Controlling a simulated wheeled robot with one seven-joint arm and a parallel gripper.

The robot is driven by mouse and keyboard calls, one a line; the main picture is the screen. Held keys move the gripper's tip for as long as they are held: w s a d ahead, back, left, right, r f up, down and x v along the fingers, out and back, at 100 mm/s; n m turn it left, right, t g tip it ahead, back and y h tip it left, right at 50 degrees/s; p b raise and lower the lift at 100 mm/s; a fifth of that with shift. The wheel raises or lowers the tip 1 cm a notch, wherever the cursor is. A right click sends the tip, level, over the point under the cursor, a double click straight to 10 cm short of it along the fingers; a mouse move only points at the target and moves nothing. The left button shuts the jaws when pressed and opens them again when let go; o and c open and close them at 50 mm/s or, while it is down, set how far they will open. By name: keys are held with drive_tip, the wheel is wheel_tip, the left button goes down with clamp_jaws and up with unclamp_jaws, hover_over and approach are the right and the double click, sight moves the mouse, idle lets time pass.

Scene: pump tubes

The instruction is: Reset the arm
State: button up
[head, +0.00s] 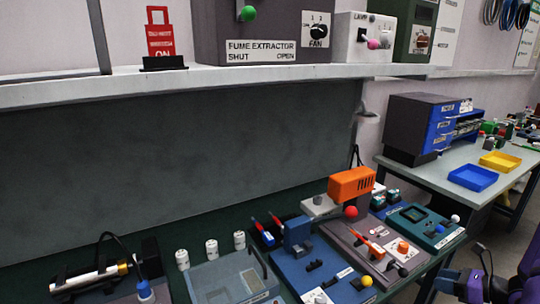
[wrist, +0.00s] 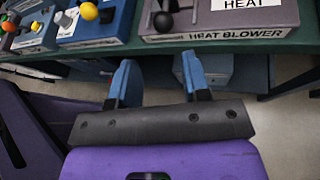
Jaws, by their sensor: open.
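My gripper (wrist: 158,66) shows in the wrist view with two blue fingers spread apart on a dark bar and purple body. It is open, with nothing between the fingers. The fingertips are just in front of the edge of a green bench (wrist: 120,54), apart from the boxes on it. In the head view, purple and dark parts of my arm show at the lower right, beside the bench; the fingers cannot be made out there.
A grey heat blower box (wrist: 222,22) is at the bench edge; it also shows in the head view (head: 352,240). Blue (head: 318,275) and teal (head: 428,228) boxes flank it. A shelf (head: 250,80) crosses above. A side table (head: 450,178) stands at right. Floor in front is clear.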

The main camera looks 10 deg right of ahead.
drive_tip(key=w+a+r+n+g, duration=0.1)
drive_tip(key=a+r+n+g, duration=0.4)
drive_tip(key=a+r+n, duration=0.55)
drive_tip(key=a+r+n+g, duration=0.4)
drive_tip(key=a+r+n, duration=0.25)
drive_tip(key=r, duration=0.75)
drive_tip(key=s+a+r+n+t+h, duration=0.1)
drive_tip(key=s+a+r+n+h, duration=0.3)
drive_tip(key=s+r+n, duration=0.3)
drive_tip(key=s+a+r+n+t+h, duration=0.2)
drive_tip(key=s+a+r+n+h, duration=0.2)
drive_tip(key=r, duration=0.5)
drive_tip(key=shift+s+a+n, duration=0.55)
drive_tip(key=shift+s+n, duration=0.85)
drive_tip(key=shift+s, duration=0.15)
